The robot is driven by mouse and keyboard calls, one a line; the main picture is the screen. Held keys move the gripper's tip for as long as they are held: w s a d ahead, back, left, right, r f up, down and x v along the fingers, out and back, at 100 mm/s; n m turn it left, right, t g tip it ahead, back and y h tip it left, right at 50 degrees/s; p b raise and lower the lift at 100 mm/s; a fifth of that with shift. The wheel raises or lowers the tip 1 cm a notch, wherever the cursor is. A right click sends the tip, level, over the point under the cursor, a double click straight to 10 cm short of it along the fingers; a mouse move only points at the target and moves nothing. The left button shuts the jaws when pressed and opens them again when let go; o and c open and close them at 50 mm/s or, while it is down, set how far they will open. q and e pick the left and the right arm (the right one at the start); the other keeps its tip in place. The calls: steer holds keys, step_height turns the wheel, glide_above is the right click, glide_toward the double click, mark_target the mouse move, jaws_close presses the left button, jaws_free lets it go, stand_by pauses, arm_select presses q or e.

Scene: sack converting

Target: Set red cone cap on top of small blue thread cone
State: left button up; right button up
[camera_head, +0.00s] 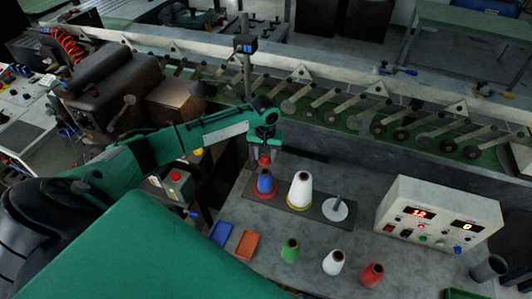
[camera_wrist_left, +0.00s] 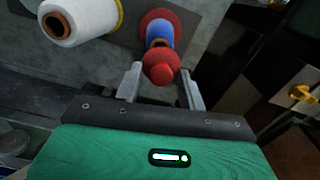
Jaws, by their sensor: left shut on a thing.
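The small blue thread cone (camera_head: 265,184) stands upright on a red base at the left end of a dark plate. It also shows in the left wrist view (camera_wrist_left: 159,36). My left gripper (camera_head: 264,154) is directly above this cone with its fingers pointing down. It is shut on the red cone cap (camera_head: 264,160), which also shows between the fingers in the left wrist view (camera_wrist_left: 161,67). The cap is close to the cone's top; I cannot tell whether they touch. My right gripper is not in view.
Green (camera_head: 290,251), white (camera_head: 333,262) and red (camera_head: 371,275) small cones stand in front. A control box (camera_head: 438,219) is at right; blue (camera_head: 221,233) and orange (camera_head: 247,244) trays lie left.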

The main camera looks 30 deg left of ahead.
arm_select(q)
steer(key=shift+w, duration=0.1)
steer(key=shift+p, duration=0.75)
steer(key=shift+f+b, duration=0.35)
steer(key=shift+f, duration=0.1)
steer(key=shift+f+b, duration=0.4)
steer(key=shift+f, duration=1.6)
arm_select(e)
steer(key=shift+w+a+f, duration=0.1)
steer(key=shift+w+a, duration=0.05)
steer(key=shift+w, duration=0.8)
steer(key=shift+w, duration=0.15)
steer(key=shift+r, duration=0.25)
